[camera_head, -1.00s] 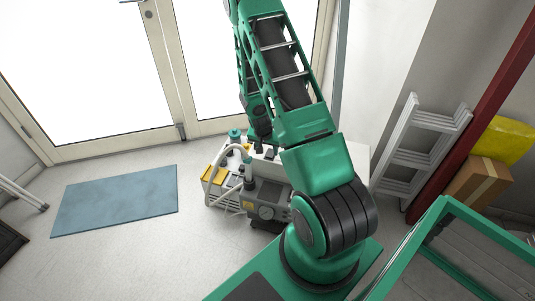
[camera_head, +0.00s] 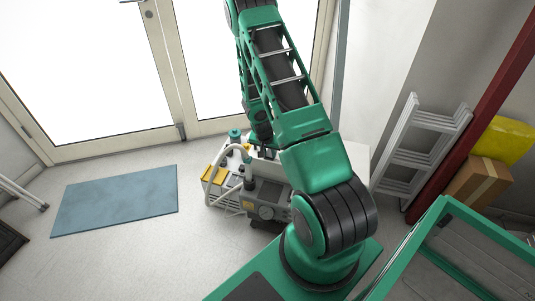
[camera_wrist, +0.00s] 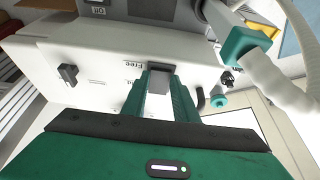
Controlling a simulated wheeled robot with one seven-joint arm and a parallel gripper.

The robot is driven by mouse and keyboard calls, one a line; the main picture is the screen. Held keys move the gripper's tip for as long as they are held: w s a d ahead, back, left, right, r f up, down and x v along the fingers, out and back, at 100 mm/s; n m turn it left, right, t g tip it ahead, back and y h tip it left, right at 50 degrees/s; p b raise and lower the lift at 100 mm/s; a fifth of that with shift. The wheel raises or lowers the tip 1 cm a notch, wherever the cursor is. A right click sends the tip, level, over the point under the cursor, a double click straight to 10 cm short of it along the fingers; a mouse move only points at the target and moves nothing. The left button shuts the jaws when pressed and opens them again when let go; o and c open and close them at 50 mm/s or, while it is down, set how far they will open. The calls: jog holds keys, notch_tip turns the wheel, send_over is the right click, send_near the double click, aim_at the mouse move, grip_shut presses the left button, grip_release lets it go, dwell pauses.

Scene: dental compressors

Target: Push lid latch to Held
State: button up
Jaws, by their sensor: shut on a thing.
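In the wrist view my gripper (camera_wrist: 160,88) has its two green fingers closed around a dark grey block, the lid latch (camera_wrist: 161,69), on a white panel (camera_wrist: 100,65). The upside-down word "Free" is printed close to the latch. I cannot read a "Held" mark; the fingers cover part of the panel. In the head view the arm reaches down to the white and grey compressor unit (camera_head: 245,200) on the floor, and the arm hides the latch and fingertips there.
A black knob (camera_wrist: 68,75) sits on the same panel. A teal fitting with a pale hose (camera_wrist: 245,45) and a smaller teal fitting (camera_wrist: 218,98) are close to my gripper. A blue mat (camera_head: 115,200) lies on open floor. A white ladder (camera_head: 425,150) leans by the wall.

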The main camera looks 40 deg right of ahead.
jog(key=shift+d, duration=0.1)
jog(key=shift+w+d+r+g+y, duration=0.15)
jog(key=shift+g+y, duration=0.2)
jog(key=shift+y, duration=0.25)
jog(key=shift+w+d+r+g+y, duration=0.15)
jog(key=shift+g+y, duration=0.2)
jog(key=shift+y, duration=0.25)
jog(key=shift+f, duration=0.1)
jog(key=o, duration=1.1)
jog(key=shift+c, duration=0.2)
notch_tip(320, 180, up, 11)
jog(key=a, duration=0.1)
jog(key=shift+s+f, duration=0.15)
jog(key=shift+s, duration=0.25)
jog(key=shift+a, duration=0.15)
